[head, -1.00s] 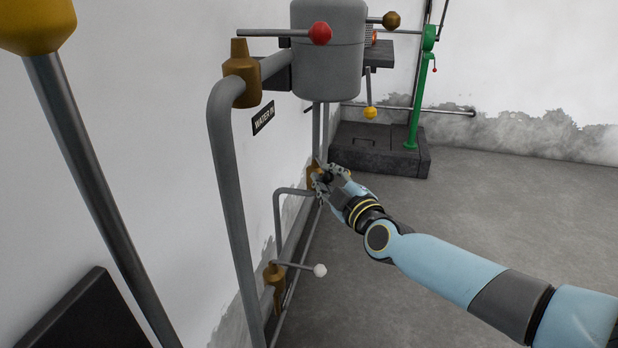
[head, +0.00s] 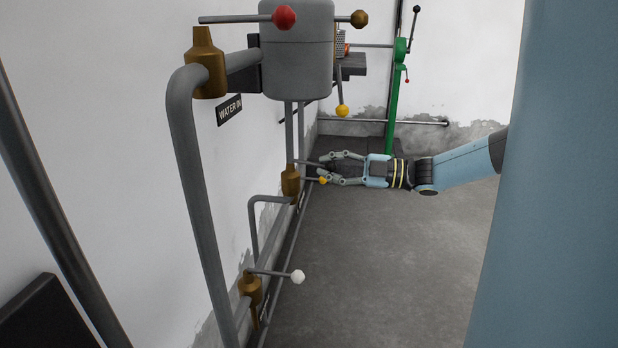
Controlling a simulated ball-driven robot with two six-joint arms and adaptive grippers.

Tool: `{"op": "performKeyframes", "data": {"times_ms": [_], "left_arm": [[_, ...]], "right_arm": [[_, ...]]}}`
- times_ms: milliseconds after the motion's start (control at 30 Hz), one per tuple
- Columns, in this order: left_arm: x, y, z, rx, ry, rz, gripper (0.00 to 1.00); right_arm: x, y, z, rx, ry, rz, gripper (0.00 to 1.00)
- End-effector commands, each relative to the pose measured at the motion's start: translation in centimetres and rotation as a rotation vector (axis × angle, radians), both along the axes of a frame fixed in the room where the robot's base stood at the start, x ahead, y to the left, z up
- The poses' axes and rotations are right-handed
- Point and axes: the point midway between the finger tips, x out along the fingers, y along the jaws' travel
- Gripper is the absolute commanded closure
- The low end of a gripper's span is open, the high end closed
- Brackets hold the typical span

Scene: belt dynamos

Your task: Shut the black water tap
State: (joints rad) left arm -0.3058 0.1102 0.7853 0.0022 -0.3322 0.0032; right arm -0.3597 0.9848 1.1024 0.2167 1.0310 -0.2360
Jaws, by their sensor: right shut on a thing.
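The black water tap is a small lever tap low on the wall pipes. Its brass body (head: 290,182) stands upright, and a thin grey lever (head: 309,163) sticks out to the right from its top. My right gripper (head: 328,167) is closed around the end of this lever, with its fingers pointing left toward the wall. The black knob is mostly hidden between the fingers. A yellow knob (head: 322,180) shows just below the fingertips; I cannot tell which tap it belongs to. My left gripper is not in view.
A grey tank (head: 297,55) hangs above, with a red knob (head: 284,18) and a yellow knob (head: 342,111) near it. A white-knobbed tap (head: 298,277) is lower and nearer. A thick pipe (head: 192,170) stands at left. The floor (head: 390,270) at right is clear.

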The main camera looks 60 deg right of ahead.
Motion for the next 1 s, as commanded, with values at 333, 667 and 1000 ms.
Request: {"op": "performKeyframes", "data": {"times_ms": [333,667,1000], "left_arm": [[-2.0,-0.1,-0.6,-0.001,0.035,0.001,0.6],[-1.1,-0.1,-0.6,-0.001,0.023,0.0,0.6],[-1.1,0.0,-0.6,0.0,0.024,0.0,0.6]], "right_arm": [[0.3,-2.0,-0.3,-0.004,0.011,-0.017,1.0],[0.4,-2.4,-0.2,-0.002,0.01,-0.02,1.0],[0.4,-2.5,-0.1,-0.003,0.009,-0.02,0.81]]}}
